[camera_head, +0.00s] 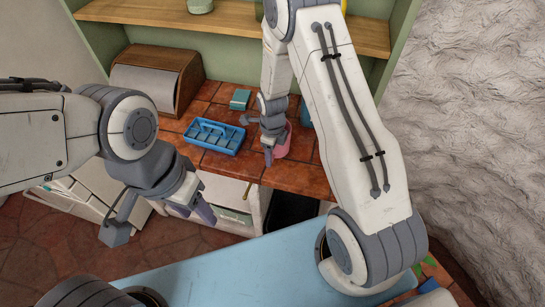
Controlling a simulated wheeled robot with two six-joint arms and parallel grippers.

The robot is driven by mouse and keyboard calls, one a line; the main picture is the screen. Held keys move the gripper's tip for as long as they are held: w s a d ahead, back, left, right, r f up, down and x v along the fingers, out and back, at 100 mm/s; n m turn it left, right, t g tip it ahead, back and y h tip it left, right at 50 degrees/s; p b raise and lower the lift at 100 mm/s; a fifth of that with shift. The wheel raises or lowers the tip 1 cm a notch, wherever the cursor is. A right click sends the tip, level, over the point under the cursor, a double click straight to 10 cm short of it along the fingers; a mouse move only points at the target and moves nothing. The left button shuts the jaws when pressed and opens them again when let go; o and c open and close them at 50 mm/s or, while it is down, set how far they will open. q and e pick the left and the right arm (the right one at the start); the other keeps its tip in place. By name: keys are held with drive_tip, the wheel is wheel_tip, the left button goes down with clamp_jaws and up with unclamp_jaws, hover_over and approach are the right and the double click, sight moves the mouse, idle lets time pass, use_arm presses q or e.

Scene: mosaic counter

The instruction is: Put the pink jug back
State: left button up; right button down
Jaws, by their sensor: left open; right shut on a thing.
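The pink jug (283,146) is on or just above the tiled counter, right of the blue tray; I cannot tell whether it touches the tiles. My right gripper (268,150) is shut on the jug at its left side, and the gripper and forearm hide part of it. My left gripper (160,222) is open and empty, low in front of the counter and apart from the jug.
A blue compartment tray (213,137) lies on the counter (290,178). A wooden bread box (187,75) stands at the back left, with a small teal box (240,99) nearby. A wooden shelf (150,12) runs above. A blue item (305,114) is partly hidden behind my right arm.

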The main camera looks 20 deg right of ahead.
sight(273, 159)
wheel_tip(273, 159, down, 3)
drive_tip(key=shift+r+p, duration=0.1)
drive_tip(key=shift+p, duration=0.5)
drive_tip(key=shift+f, duration=0.2)
drive_tip(key=shift+f, duration=0.15)
drive_tip(key=shift+c, duration=1)
unclamp_jaws()
